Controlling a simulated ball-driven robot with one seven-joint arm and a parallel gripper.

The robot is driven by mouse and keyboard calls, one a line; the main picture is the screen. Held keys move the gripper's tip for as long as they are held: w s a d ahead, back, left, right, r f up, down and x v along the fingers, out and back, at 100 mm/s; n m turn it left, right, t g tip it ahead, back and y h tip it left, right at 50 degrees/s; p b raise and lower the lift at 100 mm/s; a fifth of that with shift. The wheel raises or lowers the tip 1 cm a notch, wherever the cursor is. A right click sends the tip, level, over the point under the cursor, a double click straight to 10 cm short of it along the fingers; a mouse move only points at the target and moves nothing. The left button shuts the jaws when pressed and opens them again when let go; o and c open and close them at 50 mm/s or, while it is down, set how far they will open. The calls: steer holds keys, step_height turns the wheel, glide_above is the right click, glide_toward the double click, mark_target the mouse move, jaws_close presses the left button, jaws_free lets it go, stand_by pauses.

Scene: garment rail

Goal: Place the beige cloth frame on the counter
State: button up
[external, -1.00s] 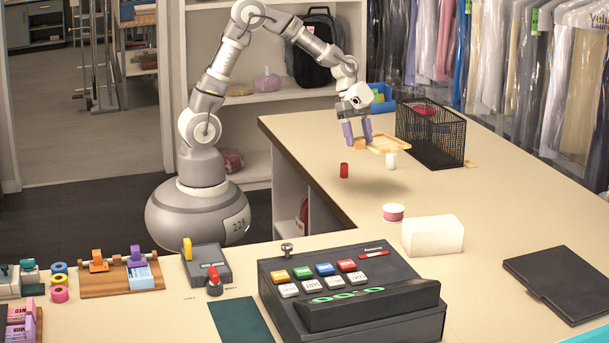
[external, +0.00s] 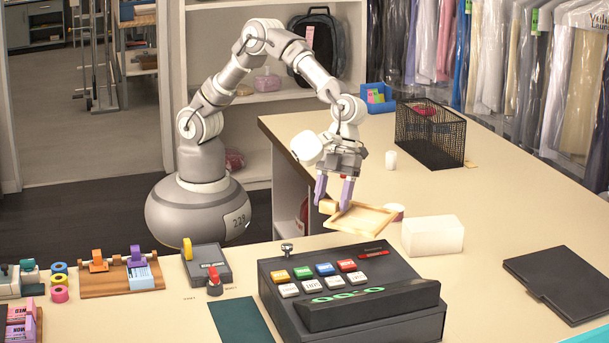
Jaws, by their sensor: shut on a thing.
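The beige cloth frame (external: 362,220) is a flat, light wooden rectangle with a raised rim. My gripper (external: 334,196), with purple fingers, is shut on the frame's left end. The frame extends to the right from the fingers, slightly tilted, and appears to be above the counter (external: 490,215); the exact gap under it cannot be told. It partly hides the small pink-and-white tub (external: 396,209) behind it.
A white block (external: 432,235) stands just right of the frame, and a black register (external: 350,285) sits in front. The counter's right middle is clear.

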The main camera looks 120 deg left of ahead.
steer(key=s+d+m+g, duration=0.1)
steer(key=s+d+m, duration=0.2)
steer(key=s+d, duration=0.6)
steer(key=s+d+m+g+y+p, duration=0.1)
steer(key=s+d+m, duration=0.35)
steer(key=d, duration=0.85)
steer(key=s+d+m+g, duration=0.1)
steer(key=s+d, duration=0.8)
steer(key=d, duration=0.3)
steer(key=f+b, duration=0.1)
steer(key=f, duration=0.6)
steer(key=f+b, duration=0.1)
steer(key=f, duration=0.7)
steer(key=shift+s+a+f, duration=0.1)
steer(key=shift+a+f, duration=0.1)
steer(key=shift+f, duration=0.2)
steer(key=o, duration=1.1)
